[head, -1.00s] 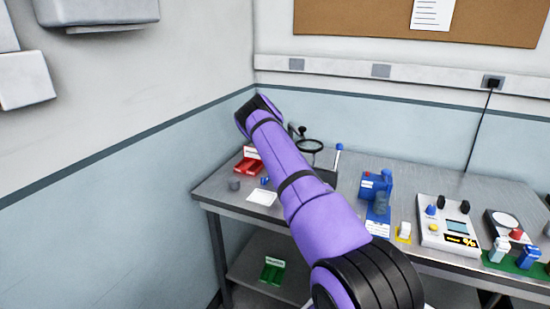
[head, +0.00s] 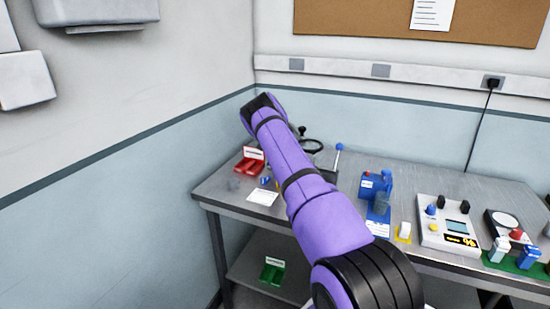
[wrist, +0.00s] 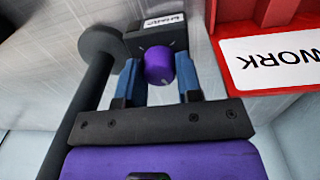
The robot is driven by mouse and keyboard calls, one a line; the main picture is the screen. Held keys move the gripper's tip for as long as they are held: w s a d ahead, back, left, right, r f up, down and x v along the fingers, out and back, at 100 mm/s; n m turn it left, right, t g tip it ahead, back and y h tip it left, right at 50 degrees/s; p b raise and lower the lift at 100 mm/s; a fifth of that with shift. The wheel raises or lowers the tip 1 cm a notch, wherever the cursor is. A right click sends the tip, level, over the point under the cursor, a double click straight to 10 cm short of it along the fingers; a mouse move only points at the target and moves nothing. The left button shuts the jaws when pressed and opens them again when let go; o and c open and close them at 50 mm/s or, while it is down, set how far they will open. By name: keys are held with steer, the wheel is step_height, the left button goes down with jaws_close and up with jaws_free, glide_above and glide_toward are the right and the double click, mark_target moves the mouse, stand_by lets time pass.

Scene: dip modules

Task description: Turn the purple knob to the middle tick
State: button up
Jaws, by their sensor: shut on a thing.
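The purple knob (wrist: 158,66) shows in the wrist view on the front of a small dark box with a white label (wrist: 163,22). My gripper (wrist: 158,76) has its two blue fingers on either side of the knob and is shut on it. A pale line shows on the knob's upper part. The ticks around the knob are too small to read. In the head view my purple arm reaches over the left end of the bench, and I cannot make out the knob there.
A dark post with a round end (wrist: 98,42) stands close left of the gripper. A red tray (wrist: 235,20) with a white label is close on the right. On the bench are a blue device (head: 376,187) and a white panel with knobs (head: 447,226). The back wall is behind.

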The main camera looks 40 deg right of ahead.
steer(key=shift+m, duration=0.6)
steer(key=o, duration=0.9)
steer(key=shift+o, duration=0.2)
step_height(320, 180, up, 11)
steer(key=shift+w, duration=0.25)
steer(key=shift+f, duration=0.1)
